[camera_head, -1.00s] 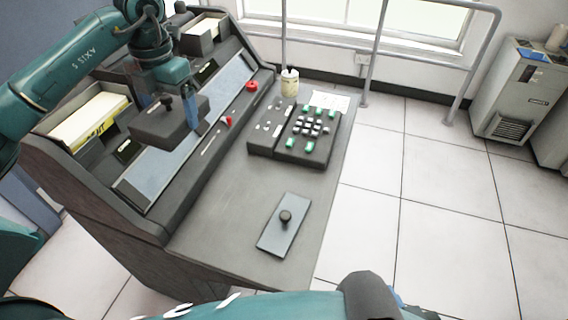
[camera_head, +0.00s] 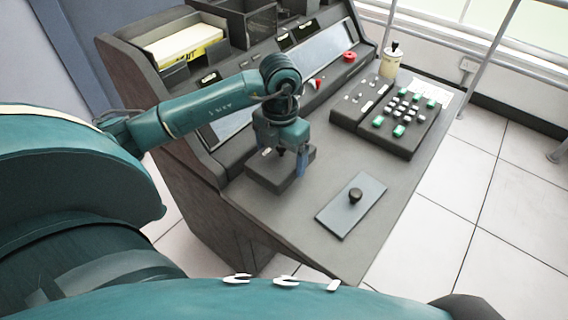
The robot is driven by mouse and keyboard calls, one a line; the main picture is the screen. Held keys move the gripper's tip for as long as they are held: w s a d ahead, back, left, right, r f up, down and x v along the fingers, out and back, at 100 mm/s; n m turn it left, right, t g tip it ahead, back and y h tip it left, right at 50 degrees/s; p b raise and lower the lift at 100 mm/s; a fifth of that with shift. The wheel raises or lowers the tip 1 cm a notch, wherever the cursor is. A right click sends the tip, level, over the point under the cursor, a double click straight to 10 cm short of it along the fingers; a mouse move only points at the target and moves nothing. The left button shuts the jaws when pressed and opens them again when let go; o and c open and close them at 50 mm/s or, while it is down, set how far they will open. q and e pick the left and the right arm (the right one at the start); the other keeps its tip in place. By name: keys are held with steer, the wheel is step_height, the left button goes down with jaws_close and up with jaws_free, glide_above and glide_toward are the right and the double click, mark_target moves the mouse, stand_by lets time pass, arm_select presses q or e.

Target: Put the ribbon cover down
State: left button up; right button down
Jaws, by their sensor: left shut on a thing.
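The ribbon cover, a dark grey box-like lid (camera_head: 270,180) with a small knob on top, is in my left gripper (camera_head: 281,156). The gripper points down and its blue fingers are shut on the knob, which they partly hide. The cover is level, at the left part of the grey desk top (camera_head: 290,222), beside the foot of the sloped panel. I cannot tell whether its underside touches the desk. My right gripper is not in view.
A flat grey plate (camera_head: 338,216) with a black knob lies on the desk to the right. Behind it stand a keypad unit (camera_head: 373,143) and a cream bottle (camera_head: 390,66). A card tray (camera_head: 160,49) is at the back left. Desk between cover and plate is clear.

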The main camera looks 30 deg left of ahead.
mark_target(281, 156)
arm_select(q)
steer(key=shift+f, duration=1.9)
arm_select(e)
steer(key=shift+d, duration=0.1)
arm_select(q)
steer(key=shift+f+b, duration=0.2)
steer(key=shift+b, duration=0.1)
steer(key=o, duration=0.6)
steer(key=shift+o, duration=1.2)
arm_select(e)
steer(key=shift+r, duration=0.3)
arm_select(q)
steer(key=shift+r, duration=0.3)
step_height(281, 156, up, 12)
steer(key=shift+f+p, duration=0.1)
steer(key=shift+p, duration=0.5)
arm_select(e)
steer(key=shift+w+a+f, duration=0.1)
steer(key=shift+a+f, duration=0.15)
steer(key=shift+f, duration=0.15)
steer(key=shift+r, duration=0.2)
